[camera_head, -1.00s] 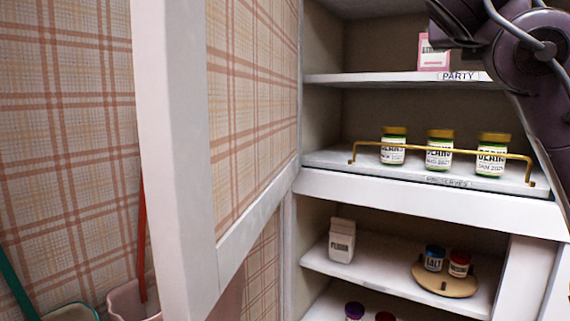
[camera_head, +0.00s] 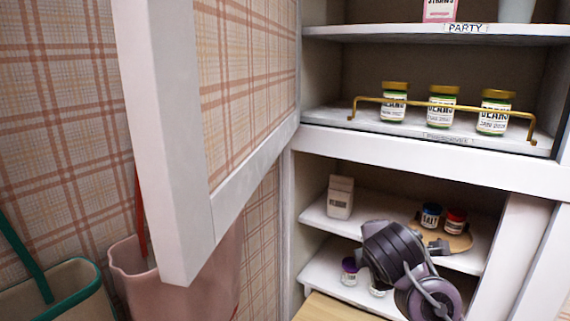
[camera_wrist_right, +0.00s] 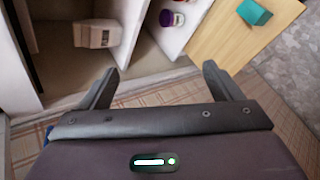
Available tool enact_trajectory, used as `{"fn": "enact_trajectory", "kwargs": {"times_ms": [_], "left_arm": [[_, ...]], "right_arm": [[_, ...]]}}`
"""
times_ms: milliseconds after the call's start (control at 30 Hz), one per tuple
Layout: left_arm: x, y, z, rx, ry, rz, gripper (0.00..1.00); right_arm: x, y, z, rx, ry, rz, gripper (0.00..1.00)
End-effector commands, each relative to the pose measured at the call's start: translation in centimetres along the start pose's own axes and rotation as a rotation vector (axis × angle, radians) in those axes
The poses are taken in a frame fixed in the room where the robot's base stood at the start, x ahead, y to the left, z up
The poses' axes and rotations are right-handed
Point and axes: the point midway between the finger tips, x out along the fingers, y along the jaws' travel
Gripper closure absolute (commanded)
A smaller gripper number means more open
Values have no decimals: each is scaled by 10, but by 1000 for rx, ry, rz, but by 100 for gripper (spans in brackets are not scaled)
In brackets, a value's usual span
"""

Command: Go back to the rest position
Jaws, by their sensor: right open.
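Three bean jars stand in a row behind a brass rail on the preserves shelf: the left jar (camera_head: 394,103), the middle jar (camera_head: 441,106) and the right jar (camera_head: 494,113). My left gripper is in neither view.
A white cupboard door (camera_head: 175,200) stands open at the left. A pink bin (camera_head: 130,268) and a green-rimmed bin (camera_head: 75,272) stand at the lower left.

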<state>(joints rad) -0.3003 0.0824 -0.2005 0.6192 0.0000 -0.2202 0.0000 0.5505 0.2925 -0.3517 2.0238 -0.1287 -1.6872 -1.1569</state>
Motion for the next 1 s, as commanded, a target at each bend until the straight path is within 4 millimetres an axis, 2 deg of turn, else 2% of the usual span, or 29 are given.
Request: {"fn": "enact_trajectory", "kwargs": {"times_ms": [33,100,233,400,500,600,967,1000], "left_arm": [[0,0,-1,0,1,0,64],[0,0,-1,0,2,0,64],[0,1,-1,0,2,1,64],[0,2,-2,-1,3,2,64],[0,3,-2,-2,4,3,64],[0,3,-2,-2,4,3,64],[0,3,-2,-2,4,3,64],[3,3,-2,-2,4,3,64]], "right_arm": [[7,-33,-9,90,31,-49,15],[12,-72,-18,235,61,-111,15],[13,-144,-30,507,82,-235,15],[0,-228,-36,855,44,-393,15],[-11,-262,-35,1011,3,-460,15],[-21,-289,-34,1132,-40,-511,15],[-54,-356,-25,1453,-203,-630,15],[-43,-364,-29,1454,-207,-633,15]]}}
